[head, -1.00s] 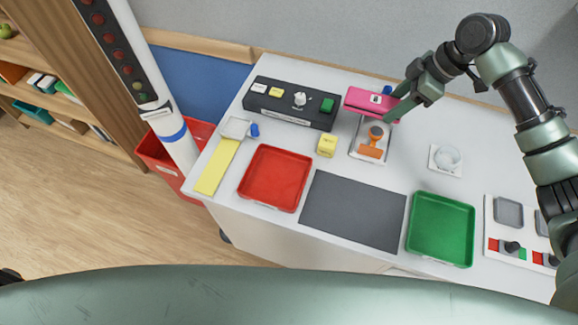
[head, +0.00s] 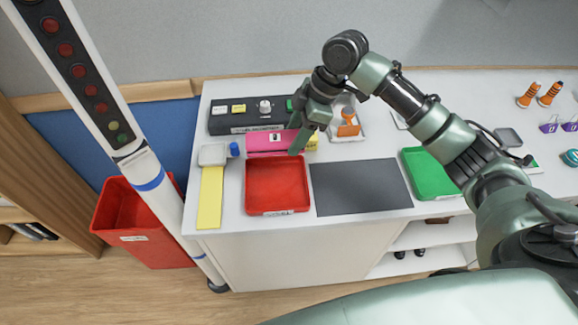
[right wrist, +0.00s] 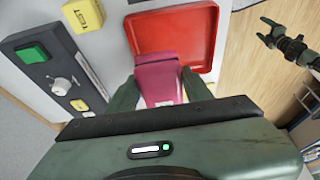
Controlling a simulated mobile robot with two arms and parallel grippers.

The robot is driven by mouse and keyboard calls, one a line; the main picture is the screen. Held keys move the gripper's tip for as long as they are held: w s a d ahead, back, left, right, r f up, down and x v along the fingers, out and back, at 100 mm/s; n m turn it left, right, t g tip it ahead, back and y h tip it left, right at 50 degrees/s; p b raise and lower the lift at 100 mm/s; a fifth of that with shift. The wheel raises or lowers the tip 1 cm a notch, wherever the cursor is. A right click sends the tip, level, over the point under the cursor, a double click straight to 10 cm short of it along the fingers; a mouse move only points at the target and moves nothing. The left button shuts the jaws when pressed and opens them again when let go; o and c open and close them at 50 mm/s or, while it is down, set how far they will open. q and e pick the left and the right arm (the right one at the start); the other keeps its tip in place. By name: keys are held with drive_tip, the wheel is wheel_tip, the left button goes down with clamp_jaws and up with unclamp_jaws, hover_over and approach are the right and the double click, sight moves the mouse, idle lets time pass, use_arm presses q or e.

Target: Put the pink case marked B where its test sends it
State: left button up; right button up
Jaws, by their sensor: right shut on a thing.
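My right gripper (head: 301,139) is shut on the pink case (head: 268,141). In the head view the case is near the back edge of the red tray (head: 277,208), in front of the black control box (head: 246,121). In the right wrist view the pink case (right wrist: 158,80) sits between my fingers, its far part overlapping the red tray (right wrist: 198,25); I cannot tell its exact height. A white label shows on the case, but its letter is too small to read. My left gripper (right wrist: 266,31) seems open and empty, far off at the right wrist view's upper right.
A grey mat (head: 360,187) and a green tray (head: 425,180) lie right of the red tray. A yellow strip (head: 210,200) lies left. A yellow block (right wrist: 84,15) and an orange-handled stamp (head: 348,124) stand behind. A red bin (head: 140,225) and white post (head: 148,185) are left of the table.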

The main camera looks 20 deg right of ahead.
drive_tip(key=f, duration=0.5)
drive_tip(key=f+p, duration=0.1)
drive_tip(key=f, duration=0.1)
drive_tip(key=shift+a+f, duration=0.2)
drive_tip(key=shift+a, duration=0.05)
wheel_tip(320, 180, down, 4)
drive_tip(key=shift+f+p, duration=0.1)
drive_tip(key=shift+p, duration=0.45)
use_arm(q)
drive_tip(key=shift+s+a+r, duration=0.1)
drive_tip(key=shift+a+r, duration=0.3)
drive_tip(key=shift+r, duration=0.2)
drive_tip(key=shift+a+r, duration=0.4)
drive_tip(key=shift+r, duration=0.2)
drive_tip(key=shift+d, duration=0.1)
use_arm(e)
drive_tip(key=shift+f, duration=0.15)
drive_tip(key=o, duration=1)
drive_tip(key=shift+f, duration=0.1)
use_arm(q)
drive_tip(key=shift+f, duration=0.1)
use_arm(e)
drive_tip(key=shift+o, duration=0.7)
